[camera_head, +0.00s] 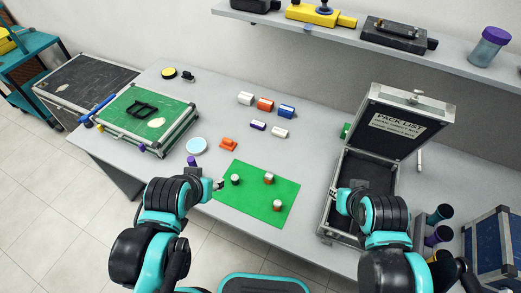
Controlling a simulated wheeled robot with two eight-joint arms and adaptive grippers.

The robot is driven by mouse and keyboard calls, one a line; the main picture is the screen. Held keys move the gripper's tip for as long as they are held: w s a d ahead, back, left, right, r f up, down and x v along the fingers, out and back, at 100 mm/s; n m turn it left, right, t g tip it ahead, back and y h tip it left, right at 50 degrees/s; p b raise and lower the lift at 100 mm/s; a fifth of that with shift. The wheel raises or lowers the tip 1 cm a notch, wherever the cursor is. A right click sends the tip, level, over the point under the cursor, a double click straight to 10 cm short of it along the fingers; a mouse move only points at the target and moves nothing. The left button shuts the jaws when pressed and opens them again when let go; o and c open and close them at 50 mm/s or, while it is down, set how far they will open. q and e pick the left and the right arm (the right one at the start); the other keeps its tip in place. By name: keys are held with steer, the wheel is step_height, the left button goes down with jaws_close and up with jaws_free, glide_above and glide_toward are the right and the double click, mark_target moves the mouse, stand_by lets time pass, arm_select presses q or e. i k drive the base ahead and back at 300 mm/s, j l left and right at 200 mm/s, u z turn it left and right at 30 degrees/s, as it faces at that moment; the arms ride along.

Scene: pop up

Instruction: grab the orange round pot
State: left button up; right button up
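A green mat (250,208) lies at the table's front middle with three small round pots on it. One pot with a reddish-orange side (268,179) stands near the mat's right part. A second orange-brown pot (277,206) with a pale top stands closer to the front. A dark pot (235,180) stands near the left edge. Which orange one is the task's pot I cannot tell. My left gripper (218,184) is just left of the dark pot, apart from the orange ones. My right gripper (335,193) is at the open case's left side. Both grippers' fingers are too small to read.
An open black case (366,170) with a raised lid stands right of the mat. Behind the mat are several small coloured blocks (265,104), an orange piece (228,144) and a pale blue disc (196,146). A green-topped case (150,115) lies left.

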mark_target(278, 204)
steer(key=l, duration=0.8)
steer(key=k+l+u, duration=0.1)
steer(key=l, duration=0.7)
